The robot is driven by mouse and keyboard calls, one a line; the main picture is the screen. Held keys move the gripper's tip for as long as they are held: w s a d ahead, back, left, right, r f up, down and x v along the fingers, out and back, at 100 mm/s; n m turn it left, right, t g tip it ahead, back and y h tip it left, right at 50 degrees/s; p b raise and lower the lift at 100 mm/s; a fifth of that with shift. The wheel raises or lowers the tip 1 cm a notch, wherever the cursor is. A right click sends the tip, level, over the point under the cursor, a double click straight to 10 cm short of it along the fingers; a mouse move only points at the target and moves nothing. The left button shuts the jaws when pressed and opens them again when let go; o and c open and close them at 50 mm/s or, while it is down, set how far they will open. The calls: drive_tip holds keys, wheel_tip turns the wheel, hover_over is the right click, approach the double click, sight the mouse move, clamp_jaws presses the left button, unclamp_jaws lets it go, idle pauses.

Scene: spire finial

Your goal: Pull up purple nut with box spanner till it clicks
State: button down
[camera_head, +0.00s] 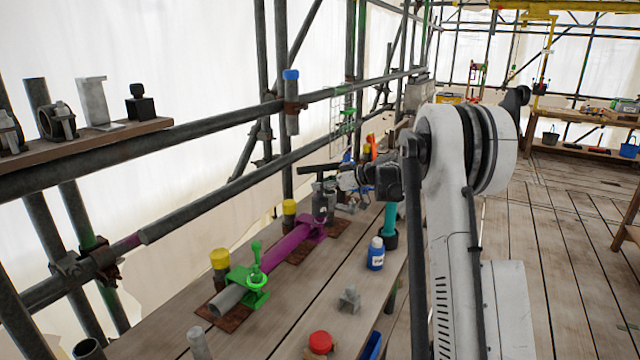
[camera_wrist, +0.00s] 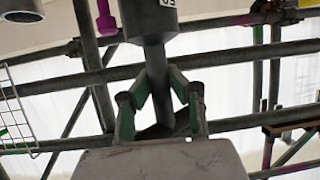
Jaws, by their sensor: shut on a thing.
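My gripper (camera_head: 338,181) is shut on the shaft of a dark grey box spanner (camera_head: 322,206). In the wrist view the green-padded fingers (camera_wrist: 160,75) close around the spanner's narrow shaft, below its wider labelled socket (camera_wrist: 150,18) in the picture. In the head view the spanner stands roughly upright, with a dark cross bar at its top. The socket is at the purple coupler (camera_head: 312,228) at the far end of a purple tube (camera_head: 283,248). A purple bolt-like part (camera_wrist: 105,22) shows beside the socket in the wrist view. The nut is hidden; I cannot tell whether the socket encloses it.
A green coupler (camera_head: 252,283) sits at the tube's near end. A blue bottle (camera_head: 376,255), a red-capped jar (camera_head: 320,343) and a grey metal piece (camera_head: 349,299) stand on the wooden bench (camera_head: 300,320). Scaffold tubes (camera_head: 200,202) run behind the bench, with a shelf (camera_head: 80,150) at left.

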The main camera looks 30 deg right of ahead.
sight(322, 170)
drive_tip(key=shift+f+b, duration=0.4)
drive_tip(key=shift+f, duration=1)
drive_tip(key=shift+s+a+r+m+t+h+p, duration=0.1)
drive_tip(key=shift+m+t+h+p, duration=0.15)
drive_tip(key=shift+m+h, duration=0.2)
drive_tip(key=shift+a+r+m+t+h+p, duration=0.1)
drive_tip(key=shift+m+t+h+p, duration=0.05)
drive_tip(key=shift+m+t+h, duration=0.25)
drive_tip(key=shift+d+m+t+h+p, duration=0.1)
drive_tip(key=shift+m+t+h+p, duration=0.25)
drive_tip(key=shift+m+h, duration=0.6)
drive_tip(key=shift+f+m+h+b, duration=0.2)
drive_tip(key=shift+m+h+b, duration=0.1)
drive_tip(key=shift+h+b, duration=0.1)
drive_tip(key=m+h+b, duration=0.1)
drive_tip(key=m+h, duration=0.1)
drive_tip(key=h, duration=0.1)
drive_tip(key=shift+m+t, duration=0.4)
drive_tip(key=shift+d+h, duration=0.1)
drive_tip(key=shift+h, duration=0.2)
drive_tip(key=shift+r+p, duration=1.45)
drive_tip(key=shift+r, duration=2.35)
